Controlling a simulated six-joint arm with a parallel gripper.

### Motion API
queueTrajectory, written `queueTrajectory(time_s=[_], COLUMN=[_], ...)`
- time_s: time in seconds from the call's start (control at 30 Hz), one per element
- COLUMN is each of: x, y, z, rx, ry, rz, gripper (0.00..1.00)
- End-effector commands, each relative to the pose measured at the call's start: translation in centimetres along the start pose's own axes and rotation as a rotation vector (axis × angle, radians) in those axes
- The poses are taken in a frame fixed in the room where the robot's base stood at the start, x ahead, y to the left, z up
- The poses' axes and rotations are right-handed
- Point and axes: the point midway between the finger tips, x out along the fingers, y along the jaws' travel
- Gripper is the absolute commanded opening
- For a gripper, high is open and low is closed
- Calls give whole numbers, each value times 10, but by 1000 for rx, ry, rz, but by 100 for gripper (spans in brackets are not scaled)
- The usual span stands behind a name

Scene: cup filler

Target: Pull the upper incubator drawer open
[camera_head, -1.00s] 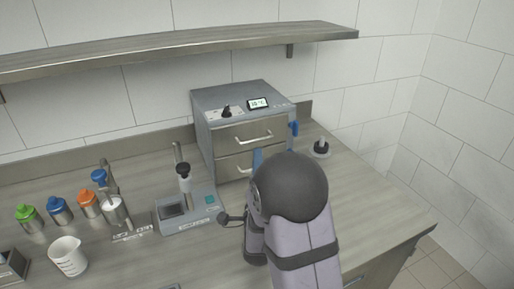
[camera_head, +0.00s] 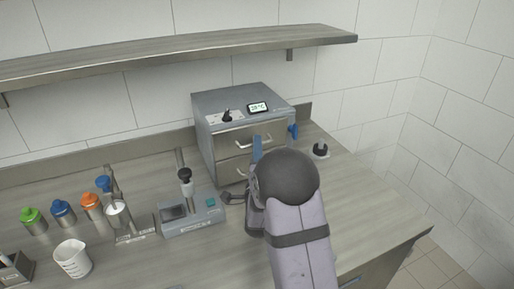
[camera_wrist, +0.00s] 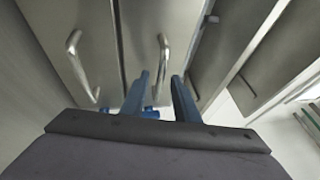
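The grey incubator (camera_head: 205,140) stands at the back of the bench with two drawers. The upper drawer (camera_head: 229,139) appears shut, its metal handle (camera_head: 245,144) across its front. The lower drawer (camera_head: 228,172) is also shut and partly hidden by my arm. In the wrist view the upper handle (camera_wrist: 163,58) is in the middle and the lower handle (camera_wrist: 74,65) is to its left. My gripper (camera_wrist: 161,76) is open, its blue fingers on either side of the upper handle's line. I cannot tell whether they touch it. In the head view a blue finger (camera_head: 257,148) overlaps the upper drawer.
A small device (camera_head: 190,218) stands on the bench left of my gripper. Capped bottles (camera_head: 63,212) and a beaker (camera_head: 73,258) are further left. A round dark object (camera_head: 320,150) is right of the incubator. A shelf (camera_head: 150,58) runs above.

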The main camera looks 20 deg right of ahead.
Motion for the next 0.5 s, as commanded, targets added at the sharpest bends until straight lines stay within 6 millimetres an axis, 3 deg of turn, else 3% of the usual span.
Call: queueTrajectory(time_s=[0.2, 0.3, 0.5], x=[0, 0, 0], y=[0, 0, 0], z=[0, 0, 0], rx=[0, 0, 0], ry=[0, 0, 0], rz=[0, 0, 0], gripper=[26, 2, 0])
